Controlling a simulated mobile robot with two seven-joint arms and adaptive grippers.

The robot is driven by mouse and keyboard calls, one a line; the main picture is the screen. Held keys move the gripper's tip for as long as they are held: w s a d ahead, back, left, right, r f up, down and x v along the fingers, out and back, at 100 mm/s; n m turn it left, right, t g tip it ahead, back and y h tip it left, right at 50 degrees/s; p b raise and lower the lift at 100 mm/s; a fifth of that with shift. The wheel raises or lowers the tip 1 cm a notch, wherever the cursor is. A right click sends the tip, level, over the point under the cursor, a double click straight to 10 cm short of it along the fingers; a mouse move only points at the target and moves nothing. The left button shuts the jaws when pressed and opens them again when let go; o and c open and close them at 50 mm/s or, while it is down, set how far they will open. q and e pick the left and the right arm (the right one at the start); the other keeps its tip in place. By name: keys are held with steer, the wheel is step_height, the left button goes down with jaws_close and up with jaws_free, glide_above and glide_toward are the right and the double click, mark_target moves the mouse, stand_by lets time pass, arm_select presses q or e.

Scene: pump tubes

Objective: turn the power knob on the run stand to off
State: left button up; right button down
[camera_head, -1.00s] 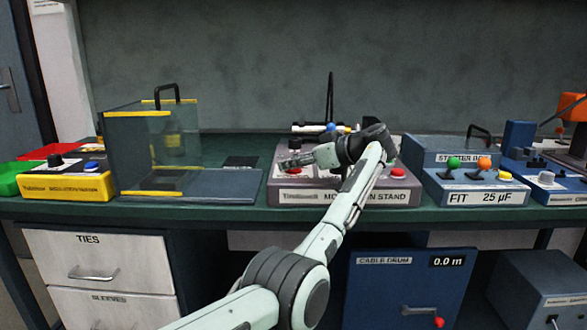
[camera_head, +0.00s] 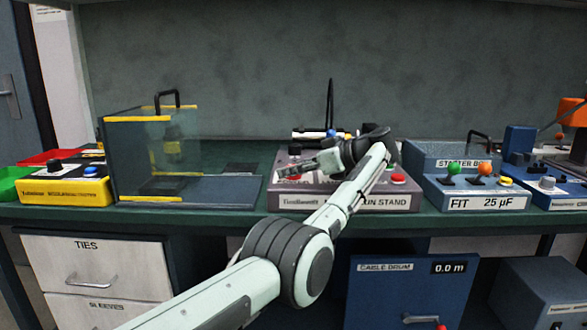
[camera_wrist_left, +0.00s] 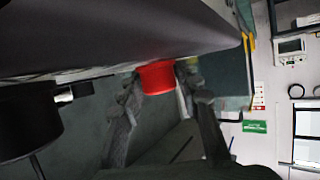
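The run stand (camera_head: 345,201) is a grey box in the middle of the bench. My left gripper (camera_head: 284,170) reaches over its left part, with the fingers pointing left. In the left wrist view my left gripper (camera_wrist_left: 160,76) has its fingers spread, with a red round control (camera_wrist_left: 157,78) between the tips. I cannot tell whether the tips touch it. A bit of red (camera_head: 293,177) shows under the fingers in the head view. A black knob (camera_head: 294,149) stands behind the gripper on the stand. Which control is the power knob is not readable. My right gripper is out of view.
A red button (camera_head: 397,180) sits on the stand's right side. A clear guard box (camera_head: 150,160) with yellow edges stands to the left, and a blue starter box (camera_head: 480,190) with levers to the right. Bare green bench lies behind the guard.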

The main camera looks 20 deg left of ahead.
arm_select(q)
steer(key=shift+o, duration=1.4)
steer(key=shift+r, duration=0.1)
steer(key=v, duration=0.7)
steer(key=shift+d, duration=0.25)
